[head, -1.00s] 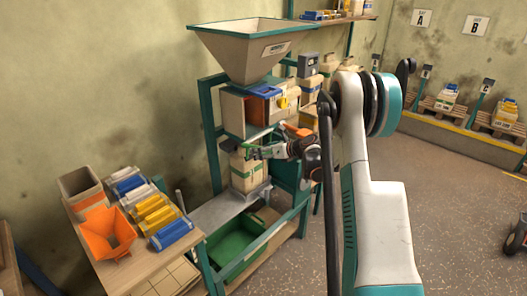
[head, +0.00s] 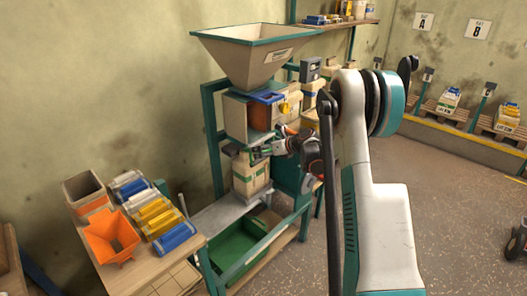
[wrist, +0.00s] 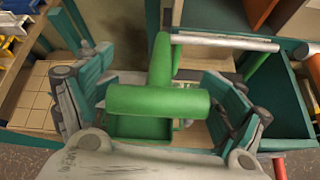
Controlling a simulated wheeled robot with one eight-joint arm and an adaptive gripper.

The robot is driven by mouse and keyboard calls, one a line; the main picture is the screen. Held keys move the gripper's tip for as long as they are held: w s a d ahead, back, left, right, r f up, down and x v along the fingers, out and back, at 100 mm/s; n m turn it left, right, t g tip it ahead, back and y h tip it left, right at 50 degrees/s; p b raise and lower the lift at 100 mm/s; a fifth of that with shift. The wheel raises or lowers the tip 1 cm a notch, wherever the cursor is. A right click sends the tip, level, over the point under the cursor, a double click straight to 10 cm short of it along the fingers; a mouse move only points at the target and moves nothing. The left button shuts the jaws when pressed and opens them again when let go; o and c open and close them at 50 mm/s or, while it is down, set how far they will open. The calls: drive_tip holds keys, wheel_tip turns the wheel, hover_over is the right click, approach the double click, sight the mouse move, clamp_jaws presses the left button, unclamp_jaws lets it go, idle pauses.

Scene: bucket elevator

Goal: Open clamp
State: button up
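A green T-shaped handle (wrist: 157,100), apparently the clamp's, lies in the middle of the wrist view, its crossbar spanning most of the gap between my fingers. My gripper (wrist: 160,78) has its fingers spread wide, one on each side of the handle. Whether either finger touches it I cannot tell. In the head view my gripper (head: 262,152) is in front of the machine, just above the paper bag (head: 251,178) under the spout. The clamp is mostly hidden there by my gripper and wrist.
The hopper (head: 252,58) sits above on a teal frame. A grey shelf (head: 222,214) and a green crate (head: 236,244) are below. A side table at left holds an orange funnel (head: 111,236) and colored packs (head: 152,210). Open floor lies right.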

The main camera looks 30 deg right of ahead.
drive_tip(key=shift+o, duration=0.8)
drive_tip(key=shift+d, duration=0.35)
drive_tip(key=shift+s+a, duration=0.15)
drive_tip(key=v, duration=1.2)
